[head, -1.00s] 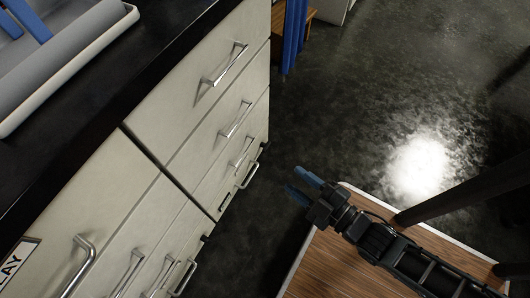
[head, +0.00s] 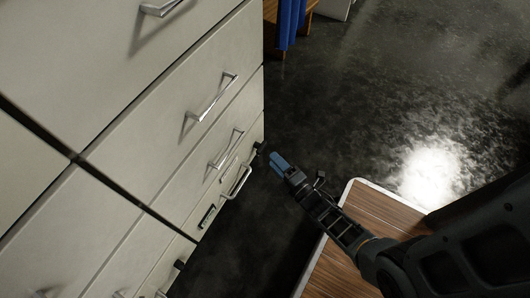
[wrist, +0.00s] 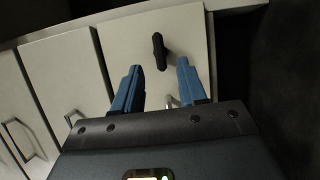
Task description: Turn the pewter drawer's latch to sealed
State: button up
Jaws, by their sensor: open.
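The pale grey cabinet has a low drawer (head: 222,210) with a silver handle (head: 236,182) and a small label plate that I cannot read. A small black latch (head: 258,147) sits at the drawer's right end. In the wrist view the latch (wrist: 159,51) stands nearly upright on the pale front, slightly tilted. My gripper (head: 280,160) is at the right of the latch. Its two blue fingers (wrist: 158,72) are open, and in the wrist view the latch shows between and beyond their tips. I cannot tell any contact. I cannot read which drawer is pewter.
More drawers with silver handles (head: 210,98) rise above the low one. Another black latch (head: 179,264) is on the neighbouring column, lower left. A wooden piece with blue cloth (head: 290,20) stands at the back.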

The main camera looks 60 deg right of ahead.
aim_at(259, 146)
jog(key=b+x, duration=0.1)
jog(key=x, duration=0.5)
grip_shut()
dwell(0.3)
